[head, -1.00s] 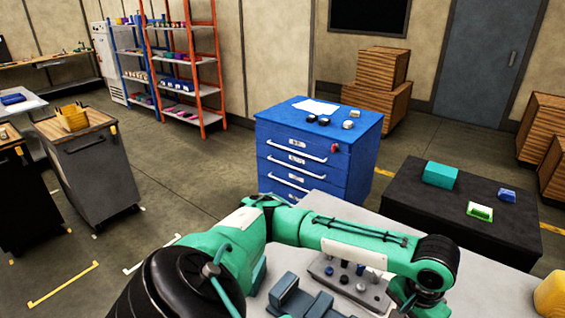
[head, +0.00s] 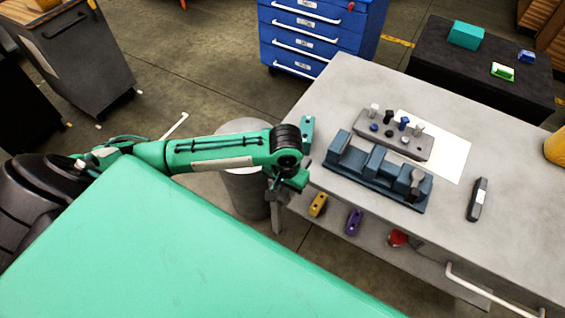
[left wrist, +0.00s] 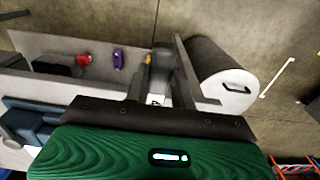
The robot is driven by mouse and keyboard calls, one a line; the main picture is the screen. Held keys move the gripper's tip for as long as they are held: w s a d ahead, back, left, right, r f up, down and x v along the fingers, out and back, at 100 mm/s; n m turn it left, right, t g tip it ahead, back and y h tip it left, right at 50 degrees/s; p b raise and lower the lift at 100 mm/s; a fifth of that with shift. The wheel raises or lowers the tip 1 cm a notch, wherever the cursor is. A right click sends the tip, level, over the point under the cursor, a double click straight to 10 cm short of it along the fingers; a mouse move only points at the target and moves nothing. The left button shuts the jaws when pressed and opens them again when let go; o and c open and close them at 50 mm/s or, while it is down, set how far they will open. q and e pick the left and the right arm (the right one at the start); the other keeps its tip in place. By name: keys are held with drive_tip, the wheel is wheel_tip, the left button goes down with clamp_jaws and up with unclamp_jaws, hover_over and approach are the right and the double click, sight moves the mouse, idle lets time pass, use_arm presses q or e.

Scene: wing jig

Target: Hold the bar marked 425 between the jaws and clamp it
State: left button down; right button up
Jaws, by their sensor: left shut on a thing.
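The blue-grey vise (head: 391,194) lies on the grey bench, with open room between its jaw blocks. My left gripper (head: 287,190) is just off the bench's left edge, left of the vise. In the left wrist view its two fingers (left wrist: 160,80) stand on either side of a grey piece (left wrist: 162,62), and the gripper is shut on it. A small white mark shows low between the fingers; I cannot read a number. The vise shows partly at the left of the left wrist view (left wrist: 25,125). My right gripper is not in view.
A grey block with several pegs (head: 385,137) and a white sheet (head: 452,150) lie behind the vise. A dark labelled piece (head: 478,199) lies to its right. Yellow (head: 318,205) and purple (head: 354,222) pieces sit on the lower shelf. A grey drum (head: 245,190) stands beside the bench.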

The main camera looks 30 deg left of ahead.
use_arm(q)
drive_tip(key=shift+s+f, duration=0.15)
drive_tip(key=shift+f, duration=0.2)
drive_tip(key=shift+w+d, duration=0.2)
drive_tip(key=w+d+r, duration=0.5)
drive_tip(key=w, duration=0.3)
drive_tip(key=w+d+r, duration=0.4)
drive_tip(key=w+d, duration=0.1)
drive_tip(key=w, duration=0.3)
wheel_tip(320, 180, down, 9)
drive_tip(key=shift+d+r, duration=0.15)
